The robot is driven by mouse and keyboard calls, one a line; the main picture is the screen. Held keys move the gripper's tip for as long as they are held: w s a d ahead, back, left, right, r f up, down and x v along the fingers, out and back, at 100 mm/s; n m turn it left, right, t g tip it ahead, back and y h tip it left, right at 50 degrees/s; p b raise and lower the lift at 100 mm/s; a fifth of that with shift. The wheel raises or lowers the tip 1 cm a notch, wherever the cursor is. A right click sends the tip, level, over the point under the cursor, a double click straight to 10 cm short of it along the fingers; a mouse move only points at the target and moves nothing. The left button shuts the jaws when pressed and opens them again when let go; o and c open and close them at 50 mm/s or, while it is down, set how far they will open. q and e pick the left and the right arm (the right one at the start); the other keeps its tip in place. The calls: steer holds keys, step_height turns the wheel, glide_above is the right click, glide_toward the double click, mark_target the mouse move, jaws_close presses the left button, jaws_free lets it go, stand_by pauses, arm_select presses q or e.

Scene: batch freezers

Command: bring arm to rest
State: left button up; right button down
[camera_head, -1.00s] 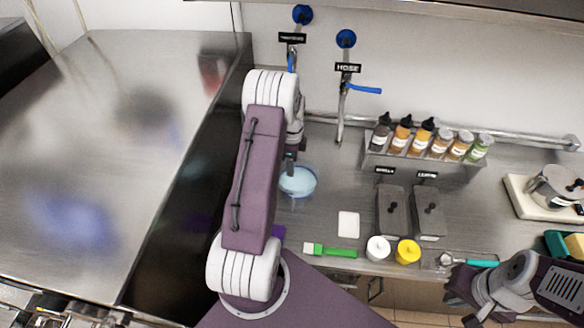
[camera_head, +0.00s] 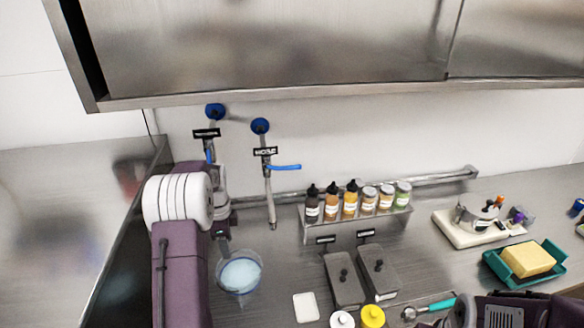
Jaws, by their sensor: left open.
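My left arm reaches up from the bottom left of the head view. Its open gripper (camera_head: 222,236) points down above the back left rim of a round container of pale blue liquid (camera_head: 240,274) on the steel counter. I see nothing held in it, though the arm hides part of it. Whether it touches the container I cannot tell. My right arm shows only in part at the bottom right edge, its jaws not clearly seen.
A faucet and a hose tap (camera_head: 268,180) hang on the wall behind. A rack of bottles (camera_head: 355,222), two lidded bins (camera_head: 345,285), a white pad (camera_head: 306,307), a white cutting board (camera_head: 460,236) and a green tray with a sponge (camera_head: 497,266) stand to the right. A steel cabinet (camera_head: 270,45) overhangs.

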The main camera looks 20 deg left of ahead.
arm_select(q)
steer(key=s+d+f+m+b, duration=0.25)
steer(key=d+b, duration=0.65)
steer(key=d, duration=0.6)
steer(key=s+d+f+n+b, duration=0.1)
steer(key=s+d+f+n, duration=0.1)
steer(key=s+f+n, duration=0.2)
steer(key=s+d+f+n+t+b, duration=0.1)
steer(key=s+d+f+n, duration=0.2)
steer(key=s+n, duration=0.6)
steer(key=shift+f+n, duration=0.55)
steer(key=shift+n, duration=0.6)
